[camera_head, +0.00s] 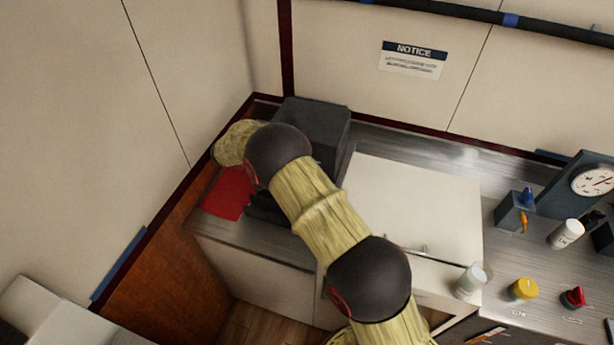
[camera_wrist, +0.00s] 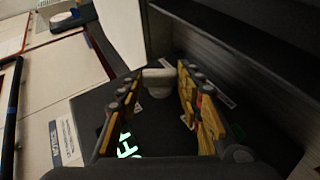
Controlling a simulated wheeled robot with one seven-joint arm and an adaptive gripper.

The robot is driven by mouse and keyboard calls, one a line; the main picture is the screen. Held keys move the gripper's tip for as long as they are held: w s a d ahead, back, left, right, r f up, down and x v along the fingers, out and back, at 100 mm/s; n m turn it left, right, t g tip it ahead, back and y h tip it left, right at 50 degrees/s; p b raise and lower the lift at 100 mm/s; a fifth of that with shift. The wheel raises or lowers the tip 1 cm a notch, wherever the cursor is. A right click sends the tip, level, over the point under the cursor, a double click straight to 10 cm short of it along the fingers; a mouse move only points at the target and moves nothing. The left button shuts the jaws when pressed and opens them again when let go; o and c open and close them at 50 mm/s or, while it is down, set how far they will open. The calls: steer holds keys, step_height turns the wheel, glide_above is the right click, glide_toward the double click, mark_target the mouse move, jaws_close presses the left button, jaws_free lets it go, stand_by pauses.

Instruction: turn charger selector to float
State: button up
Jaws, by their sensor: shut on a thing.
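The charger selector (camera_wrist: 157,86) appears to be the pale, rounded knob on a dark panel (camera_wrist: 150,120) in the wrist view. My gripper (camera_wrist: 160,80) has its yellow-padded fingers on either side of the knob, near their tips, and is shut on it. Small white labels sit on the panel around the knob, too small to read. Green glowing letters, partly hidden by the left finger, show lower on the panel. In the head view a dark box (camera_head: 318,125) stands in the back left corner, and my arm hides my gripper and the knob.
A red item (camera_head: 228,193) lies left of my arm. A white panel (camera_head: 415,205) lies right of it. Further right are a dial gauge (camera_head: 592,181), a white cylinder (camera_head: 565,234), a yellow knob (camera_head: 522,289) and a red knob (camera_head: 573,298). Walls close off the left and back.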

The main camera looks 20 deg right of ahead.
steer(key=shift+w+a+f+n+g+h+b, duration=0.1)
steer(key=shift+f+n+g+h+b, duration=0.2)
steer(key=shift+h, duration=0.4)
steer(key=shift+a+f+n+g+h+b, duration=0.1)
steer(key=shift+f+g+h+b, duration=0.2)
steer(key=shift+h, duration=0.4)
steer(key=shift+r, duration=0.2)
steer(key=o, duration=1.2)
steer(key=shift+c, duration=0.2)
step_height(320, 180, up, 10)
